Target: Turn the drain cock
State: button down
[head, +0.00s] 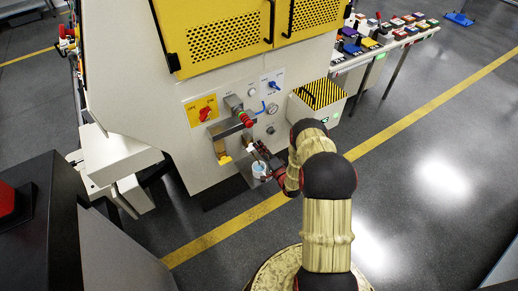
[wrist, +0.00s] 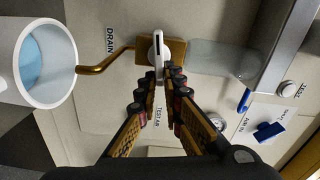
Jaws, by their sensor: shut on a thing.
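The drain cock has a brass body (wrist: 176,50) and a pale lever (wrist: 158,52), beside the printed word DRAIN in the wrist view. A bent copper pipe (wrist: 105,65) runs from it to a white cup (wrist: 66,88) with light blue liquid inside. The cup also shows low on the panel in the head view (head: 258,170). My gripper (wrist: 160,83) is shut on the lever, with a fingertip on each side of its end. In the head view my gripper (head: 263,153) is at the lower panel; the cock is too small to tell there.
A clear bowl (wrist: 222,58) sits beside the cock. A blue valve handle (wrist: 270,130) is at the lower right of the wrist view. The head view shows a red knob (head: 247,120), a gauge (head: 272,109), a red switch (head: 205,113) and a striped box (head: 318,95).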

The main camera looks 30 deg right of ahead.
jog(key=shift+d+f+m, duration=0.1)
jog(key=shift+f+m, duration=0.2)
jog(key=shift+m, duration=0.7)
jog(key=c, duration=1.9)
grip_release()
jog(key=shift+s, duration=0.1)
jog(key=s, duration=1.1)
jog(key=shift+s+d, duration=0.2)
jog(key=shift+s, duration=0.2)
